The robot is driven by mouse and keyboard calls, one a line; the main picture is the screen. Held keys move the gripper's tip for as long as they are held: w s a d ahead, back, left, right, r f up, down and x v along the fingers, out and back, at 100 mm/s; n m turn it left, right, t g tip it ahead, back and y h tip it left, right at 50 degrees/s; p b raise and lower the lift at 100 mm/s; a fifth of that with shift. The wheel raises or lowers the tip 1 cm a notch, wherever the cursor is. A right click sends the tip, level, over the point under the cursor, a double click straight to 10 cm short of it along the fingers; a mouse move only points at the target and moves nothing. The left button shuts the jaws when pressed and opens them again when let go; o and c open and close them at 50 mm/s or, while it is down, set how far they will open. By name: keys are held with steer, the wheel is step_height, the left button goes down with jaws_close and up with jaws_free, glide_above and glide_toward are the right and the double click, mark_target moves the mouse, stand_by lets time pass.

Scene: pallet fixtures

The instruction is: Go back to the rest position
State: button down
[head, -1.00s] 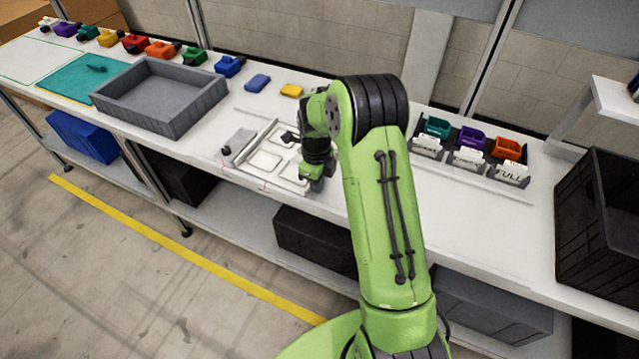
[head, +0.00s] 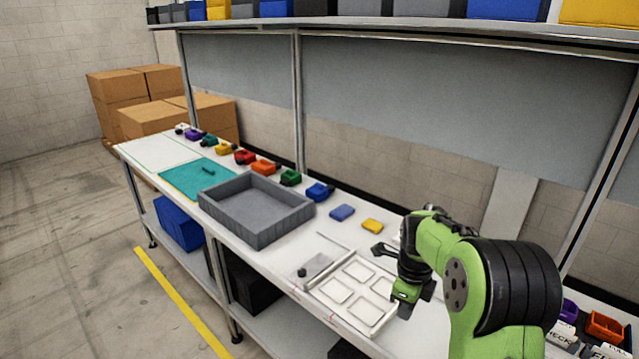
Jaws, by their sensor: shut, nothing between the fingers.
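My green and black arm (head: 505,285) reaches in from the lower right and is folded over the bench. The pale fixture (head: 350,296) with several square recesses lies below and left of the wrist. My wrist hides its right edge.
A grey tray (head: 258,237) stands left of the fixture. A blue block (head: 342,213) and a yellow block (head: 372,226) lie behind it. Several coloured bins line the bench's back edge. A shelf (head: 400,27) with bins hangs above. An orange bin (head: 606,326) is at the lower right.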

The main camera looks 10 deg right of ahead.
steer(key=s+a+r+n+t, duration=0.2)
steer(key=s+a+r+n, duration=0.1)
steer(key=s+r+n, duration=0.4)
steer(key=s+a+r+n+t, duration=0.1)
steer(key=s+a+r+n, duration=0.2)
steer(key=s+r+n, duration=0.35)
steer(key=s+a+n+t, duration=0.2)
steer(key=s+a+n, duration=0.1)
steer(key=s+n, duration=0.9)
steer(key=shift+s+f+n, duration=0.3)
steer(key=shift+n, duration=0.15)
